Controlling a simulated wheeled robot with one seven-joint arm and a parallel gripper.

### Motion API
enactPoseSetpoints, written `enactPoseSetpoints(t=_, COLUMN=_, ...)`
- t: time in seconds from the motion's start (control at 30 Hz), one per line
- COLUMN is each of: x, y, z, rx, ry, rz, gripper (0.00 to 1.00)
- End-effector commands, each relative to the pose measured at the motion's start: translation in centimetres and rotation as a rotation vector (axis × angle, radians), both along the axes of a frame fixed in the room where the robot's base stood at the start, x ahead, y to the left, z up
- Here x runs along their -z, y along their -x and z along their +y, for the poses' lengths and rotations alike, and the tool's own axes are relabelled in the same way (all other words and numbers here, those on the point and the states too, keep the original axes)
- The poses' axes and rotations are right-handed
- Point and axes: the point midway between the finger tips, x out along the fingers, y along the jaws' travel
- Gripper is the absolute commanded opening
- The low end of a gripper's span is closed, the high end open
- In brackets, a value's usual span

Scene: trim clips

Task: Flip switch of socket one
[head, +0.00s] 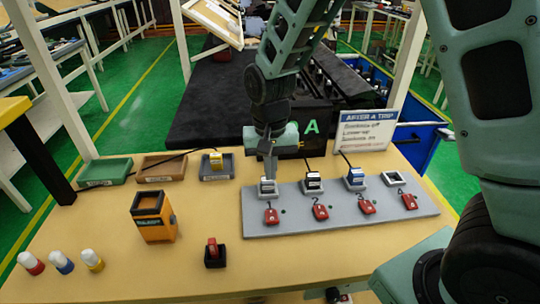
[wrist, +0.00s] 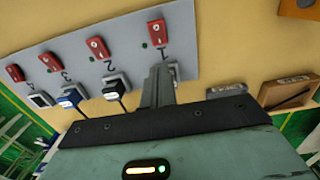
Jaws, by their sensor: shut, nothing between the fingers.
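A grey panel (head: 340,222) on the table carries a row of numbered sockets, each with a red switch in front. Socket one (head: 268,187) is at the left end in the head view, partly hidden by my gripper. Its red switch (head: 271,216) lies just in front, and also shows in the wrist view (wrist: 157,33). My gripper (head: 268,173) points down at socket one, behind the switch. In the wrist view its fingers (wrist: 160,75) are together and empty, apart from the switch. I cannot tell whether they touch the socket.
Sockets two (head: 314,185) and three (head: 355,180) hold black and blue plugs with cords; socket four (head: 394,180) looks empty. A yellow plug (head: 216,160) sits in a grey tray. An orange box (head: 153,216), a black-based red switch (head: 212,250) and a sign (head: 366,130) stand around.

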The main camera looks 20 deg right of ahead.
Motion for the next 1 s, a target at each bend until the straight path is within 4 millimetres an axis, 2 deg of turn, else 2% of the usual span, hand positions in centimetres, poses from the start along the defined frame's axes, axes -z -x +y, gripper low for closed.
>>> enactPoseSetpoints(t=0.13, x=-2.2, y=-0.5, z=-0.1, rx=-0.001, ry=0.000, rz=-0.003, gripper=0.00)
enactPoseSetpoints(t=0.3, x=-3.3, y=-0.7, z=-0.2, rx=0.001, ry=0.000, rz=0.000, gripper=0.00)
enactPoseSetpoints(t=0.83, x=-3.5, y=-0.7, z=-0.2, rx=0.001, ry=0.001, rz=0.001, gripper=0.00)
enactPoseSetpoints(t=0.93, x=-4.0, y=0.3, z=0.6, rx=-0.043, ry=-0.012, rz=-0.002, gripper=0.00)
enactPoseSetpoints(t=1.0, x=-4.7, y=2.2, z=2.1, rx=-0.128, ry=-0.034, rz=-0.004, gripper=0.00)
